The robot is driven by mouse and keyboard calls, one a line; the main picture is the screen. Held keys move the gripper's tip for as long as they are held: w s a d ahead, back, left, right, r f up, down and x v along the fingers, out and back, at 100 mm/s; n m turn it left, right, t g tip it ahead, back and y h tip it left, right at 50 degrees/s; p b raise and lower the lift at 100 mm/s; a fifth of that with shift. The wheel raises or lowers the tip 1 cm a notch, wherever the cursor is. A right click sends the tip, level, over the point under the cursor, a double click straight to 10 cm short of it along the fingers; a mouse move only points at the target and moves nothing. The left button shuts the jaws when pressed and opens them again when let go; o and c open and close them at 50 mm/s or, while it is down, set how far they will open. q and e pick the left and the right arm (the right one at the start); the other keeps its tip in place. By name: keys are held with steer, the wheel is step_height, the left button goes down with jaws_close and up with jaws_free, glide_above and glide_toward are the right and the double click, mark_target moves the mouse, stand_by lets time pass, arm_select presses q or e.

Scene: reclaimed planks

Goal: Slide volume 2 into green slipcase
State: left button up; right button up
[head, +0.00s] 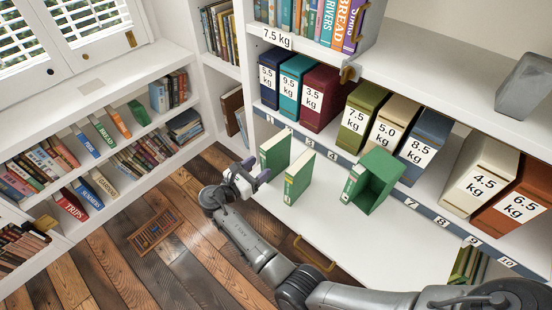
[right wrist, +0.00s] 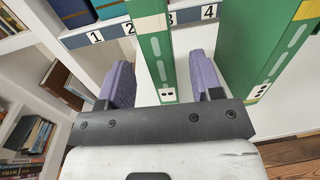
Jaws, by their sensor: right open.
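Two thin green books stand upright on the white shelf in the head view, the left one (head: 275,152) and the right one (head: 299,176). Each has a white dotted label low on its spine. The label on the left book (right wrist: 155,55) seems to show two dots in the right wrist view; the right book (right wrist: 262,45) stands beside it. The green slipcase (head: 378,164) stands to their right, its hollow side facing the front. My right gripper (head: 258,169) is open in front of the left book's spine, with a purple finger on either side, not closed on it. My left gripper is out of view.
Slipcases with weight labels, such as the olive one (head: 362,116), line the ledge behind. A numbered strip (head: 330,151) runs along its edge. White shelf surface (head: 330,222) is free in front of the slipcase. A bookcase stands at the left.

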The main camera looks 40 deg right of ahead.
mark_target(271, 159)
steer(key=shift+d, duration=0.4)
steer(key=shift+d+f+b, duration=0.2)
steer(key=shift+d+b, duration=0.4)
steer(key=shift+d, duration=0.05)
steer(key=d+b, duration=0.1)
steer(key=d, duration=0.2)
steer(key=shift+w+d+b, duration=0.15)
steer(key=shift+b, duration=0.2)
steer(key=shift+d+r, duration=0.15)
steer(key=shift+d, duration=0.2)
steer(key=shift+a, duration=0.15)
steer(key=shift+c, duration=1.2)
steer(key=c, duration=0.4)
jaws_close()
